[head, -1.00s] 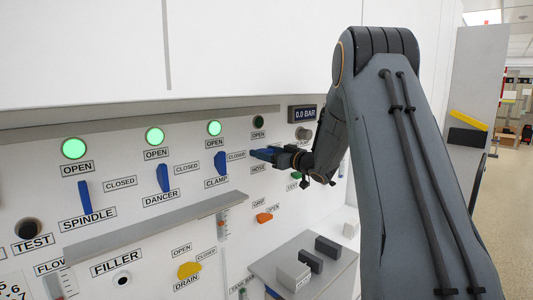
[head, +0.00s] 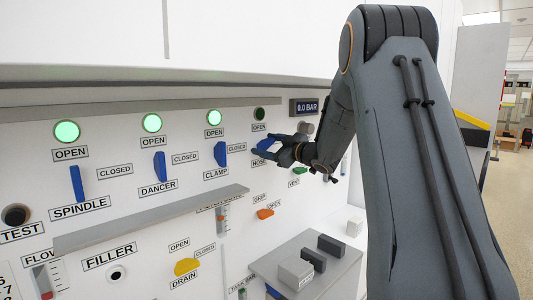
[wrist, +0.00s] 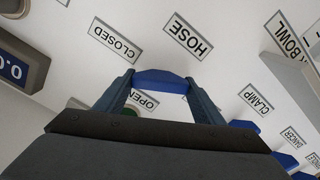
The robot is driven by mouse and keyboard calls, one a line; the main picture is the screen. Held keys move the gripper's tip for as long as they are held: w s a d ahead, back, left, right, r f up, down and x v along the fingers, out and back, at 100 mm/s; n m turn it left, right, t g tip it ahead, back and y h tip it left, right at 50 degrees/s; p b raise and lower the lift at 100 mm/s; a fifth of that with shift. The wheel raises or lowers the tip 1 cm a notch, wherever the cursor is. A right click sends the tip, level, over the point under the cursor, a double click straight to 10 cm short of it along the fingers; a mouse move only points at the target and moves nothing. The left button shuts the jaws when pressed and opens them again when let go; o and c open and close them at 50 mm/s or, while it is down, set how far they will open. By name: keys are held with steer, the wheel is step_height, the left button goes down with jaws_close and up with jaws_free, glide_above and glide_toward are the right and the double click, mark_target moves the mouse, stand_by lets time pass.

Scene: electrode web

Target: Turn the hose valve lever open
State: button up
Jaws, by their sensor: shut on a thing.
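The blue hose valve lever (wrist: 163,82) lies between the two fingertips of my gripper (wrist: 160,92) in the wrist view, spanning from one finger to the other. My gripper (head: 272,147) is shut on it in the head view. There the lever (head: 266,143) is partly covered by the fingers, so its exact angle is hard to read. The HOSE label (wrist: 188,36) and the CLOSED label (wrist: 115,39) show beside it in the wrist view. The OPEN label (wrist: 146,101) is partly hidden behind the lever and fingers. The lamp above the hose valve (head: 259,114) is dark.
Blue spindle (head: 77,184), dancer (head: 160,167) and clamp (head: 220,154) levers stand upright to the left, under lit green lamps. The display (head: 306,107) reads 0.0 BAR. A grey ledge (head: 150,220) juts out below, with a yellow drain lever (head: 187,266) under it.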

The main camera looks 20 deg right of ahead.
steer(key=n+b, duration=0.6)
steer(key=b, duration=0.1)
steer(key=shift+f+n, duration=0.3)
steer(key=n+b, duration=0.3)
steer(key=shift+b, duration=0.35)
steer(key=shift+n+b, duration=1.2)
steer(key=shift+b, duration=0.05)
steer(key=shift+r, duration=0.1)
steer(key=o, duration=1.1)
steer(key=shift+c, duration=0.2)
steer(key=b+v, duration=0.1)
steer(key=v, duration=0.6)
steer(key=shift+s, duration=0.4)
